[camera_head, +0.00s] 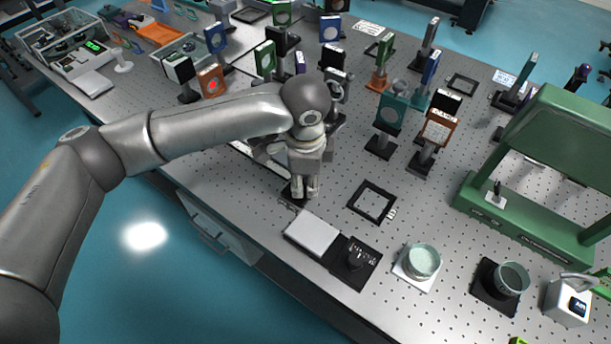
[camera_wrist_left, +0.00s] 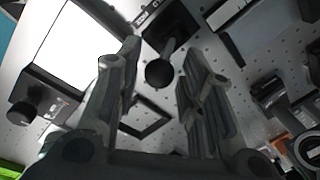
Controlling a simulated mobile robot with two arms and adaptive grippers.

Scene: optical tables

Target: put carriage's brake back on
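My left gripper (camera_head: 305,193) points down over the near edge of the optical table, just above a small black base (camera_head: 289,200). In the left wrist view, my left gripper (camera_wrist_left: 157,55) is open, with one finger on each side of a dark ball-ended lever (camera_wrist_left: 159,73). The lever rises from a black base plate (camera_wrist_left: 172,25). I cannot tell whether either finger touches the ball. In the head view the gripper mostly hides the lever. My right gripper is not in view.
A white flat box (camera_head: 312,232) and a black knob unit (camera_head: 355,257) stand close to the gripper. A black square frame (camera_head: 372,201) lies to its right. Several upright optic mounts (camera_head: 391,112) crowd the table behind. A green housing (camera_head: 530,225) stands at right.

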